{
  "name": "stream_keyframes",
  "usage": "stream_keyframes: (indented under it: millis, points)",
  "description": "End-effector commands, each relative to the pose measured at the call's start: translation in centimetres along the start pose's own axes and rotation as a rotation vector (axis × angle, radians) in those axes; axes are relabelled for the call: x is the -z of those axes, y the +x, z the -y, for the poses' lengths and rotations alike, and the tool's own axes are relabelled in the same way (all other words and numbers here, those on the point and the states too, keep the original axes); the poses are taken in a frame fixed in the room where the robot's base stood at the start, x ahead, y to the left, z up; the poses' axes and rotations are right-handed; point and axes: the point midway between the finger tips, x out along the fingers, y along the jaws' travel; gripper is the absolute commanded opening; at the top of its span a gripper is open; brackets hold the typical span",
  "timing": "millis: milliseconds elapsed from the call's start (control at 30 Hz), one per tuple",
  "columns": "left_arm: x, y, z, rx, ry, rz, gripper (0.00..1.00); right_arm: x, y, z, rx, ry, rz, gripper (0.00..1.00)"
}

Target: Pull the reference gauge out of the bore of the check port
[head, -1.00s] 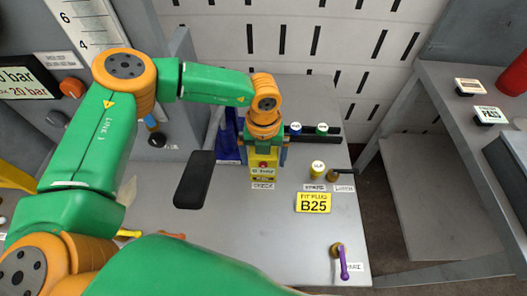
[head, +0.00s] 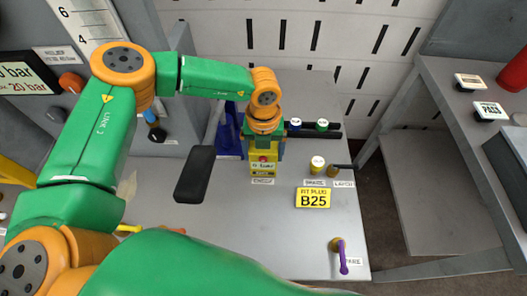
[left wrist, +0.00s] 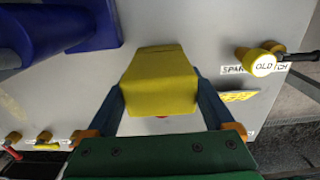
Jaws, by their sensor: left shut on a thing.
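A yellow block (head: 264,168) with a red spot and a small "bar" readout stands behind the CHECK label on the grey table. My left gripper (head: 264,149) comes down over it from behind, one finger on each side. In the left wrist view the yellow block (left wrist: 162,82) fills the space between the blue fingers, and the gripper is shut on it. I cannot tell whether this block is the reference gauge or the check port body. The bore is hidden. My right gripper is not in view.
A yellow OLD plug (head: 317,164), a B25 sign (head: 313,198) and a purple-handled lever (head: 342,257) are to the right. Blue and green caps (head: 308,125) sit behind. A blue stand (head: 229,140) is close on the left.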

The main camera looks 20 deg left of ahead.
Motion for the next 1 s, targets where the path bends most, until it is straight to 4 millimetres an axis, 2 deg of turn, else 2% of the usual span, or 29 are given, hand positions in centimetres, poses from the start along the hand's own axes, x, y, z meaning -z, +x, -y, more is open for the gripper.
stream_keyframes:
  millis: [1000]
  points:
    - [0.0, -3.5, 0.0, 0.001, 0.0, -0.001, 0.0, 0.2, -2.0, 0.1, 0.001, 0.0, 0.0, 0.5]
